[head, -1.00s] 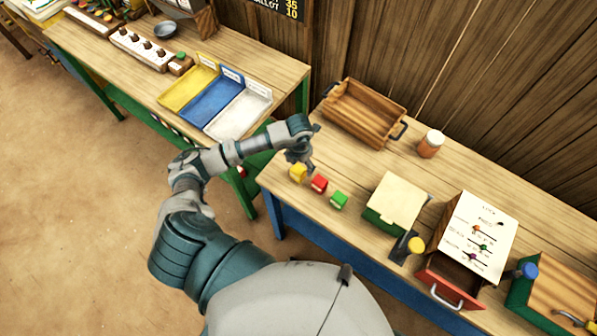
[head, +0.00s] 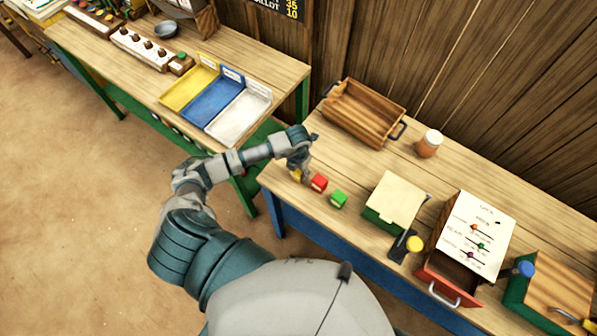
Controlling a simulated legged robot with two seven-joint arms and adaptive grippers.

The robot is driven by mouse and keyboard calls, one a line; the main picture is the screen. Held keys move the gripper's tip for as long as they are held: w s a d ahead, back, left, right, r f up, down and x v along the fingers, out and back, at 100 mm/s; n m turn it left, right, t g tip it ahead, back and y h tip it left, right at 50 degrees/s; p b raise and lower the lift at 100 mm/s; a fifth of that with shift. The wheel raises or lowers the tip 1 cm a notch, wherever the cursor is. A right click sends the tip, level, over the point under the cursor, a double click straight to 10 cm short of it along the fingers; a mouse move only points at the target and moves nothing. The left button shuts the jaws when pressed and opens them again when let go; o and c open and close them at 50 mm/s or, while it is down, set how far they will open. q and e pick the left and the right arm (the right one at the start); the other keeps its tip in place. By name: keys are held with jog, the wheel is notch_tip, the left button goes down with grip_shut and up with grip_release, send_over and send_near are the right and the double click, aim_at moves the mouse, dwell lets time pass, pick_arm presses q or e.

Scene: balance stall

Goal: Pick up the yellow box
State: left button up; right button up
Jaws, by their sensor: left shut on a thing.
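The small yellow box (head: 296,176) is near the left front corner of the right table, mostly hidden behind my left gripper. My left gripper (head: 299,172) points down and is shut on the yellow box. I cannot tell whether the box is still touching the tabletop. A red box (head: 319,182) and a green box (head: 339,199) stand in a row to the right of it. My right gripper does not show.
A wooden tray with handles (head: 361,113) and an orange jar with a white lid (head: 430,143) stand behind. A green box with a pale lid (head: 394,203) and a panel with sliders (head: 478,236) are to the right. Yellow, blue and white trays (head: 213,102) lie on the left table.

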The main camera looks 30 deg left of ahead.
pick_arm(q)
jog(key=shift+a, duration=0.1)
jog(key=shift+r, duration=0.35)
notch_tip(320, 180, up, 2)
jog(key=shift+r+b, duration=0.15)
jog(key=shift+b, duration=0.4)
jog(key=s+d+r+b, duration=0.1)
jog(key=s+d, duration=0.3)
jog(key=s, duration=0.3)
jog(key=s+d+r+b, duration=0.1)
jog(key=s+d, duration=0.3)
jog(key=s, duration=0.3)
jog(key=shift+b, duration=0.4)
